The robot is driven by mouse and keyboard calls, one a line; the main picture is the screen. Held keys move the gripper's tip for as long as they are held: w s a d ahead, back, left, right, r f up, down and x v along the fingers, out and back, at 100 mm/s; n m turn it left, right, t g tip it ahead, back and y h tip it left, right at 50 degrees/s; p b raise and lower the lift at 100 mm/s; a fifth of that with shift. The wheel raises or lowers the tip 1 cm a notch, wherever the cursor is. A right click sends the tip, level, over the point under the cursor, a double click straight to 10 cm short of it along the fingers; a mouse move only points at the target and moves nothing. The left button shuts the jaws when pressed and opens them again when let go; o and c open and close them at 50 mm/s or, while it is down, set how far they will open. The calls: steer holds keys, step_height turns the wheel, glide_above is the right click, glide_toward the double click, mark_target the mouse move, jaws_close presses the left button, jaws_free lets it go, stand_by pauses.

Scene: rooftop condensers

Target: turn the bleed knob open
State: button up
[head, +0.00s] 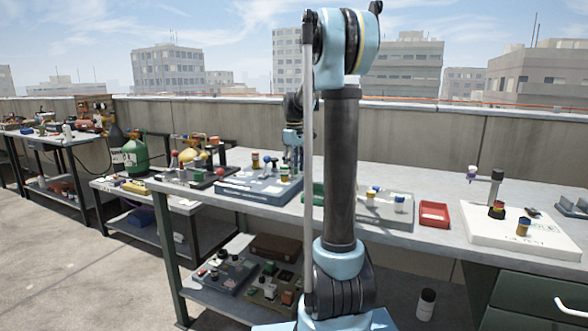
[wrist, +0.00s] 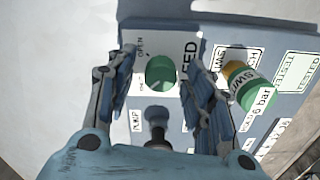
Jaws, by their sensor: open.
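The round green knob (wrist: 161,71) sits on a white plate with "OPEN" printed above its left side and lettering ending in "EED" to its right. My gripper (wrist: 158,74) is open, its two fingers on either side of the knob. I cannot tell whether either finger touches it. The knob's pointer mark is not clear. In the head view the blue-grey panel (head: 252,192) lies on the bench, with my gripper (head: 292,150) above its right part, partly behind my arm.
A green and yellow capped part (wrist: 246,84) stands close right of the knob, with white tags around it. A dark post (wrist: 157,137) stands below the knob near a "PUMP" label. A red tray (head: 434,214) and a white board (head: 515,232) lie farther right.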

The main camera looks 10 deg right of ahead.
steer(key=c, duration=1.1)
steer(key=shift+m, duration=0.4)
steer(key=m, duration=0.3)
steer(key=shift+m, duration=0.4)
steer(key=m, duration=0.4)
steer(key=shift+m, duration=0.3)
steer(key=m, duration=0.8)
steer(key=shift+m, duration=0.3)
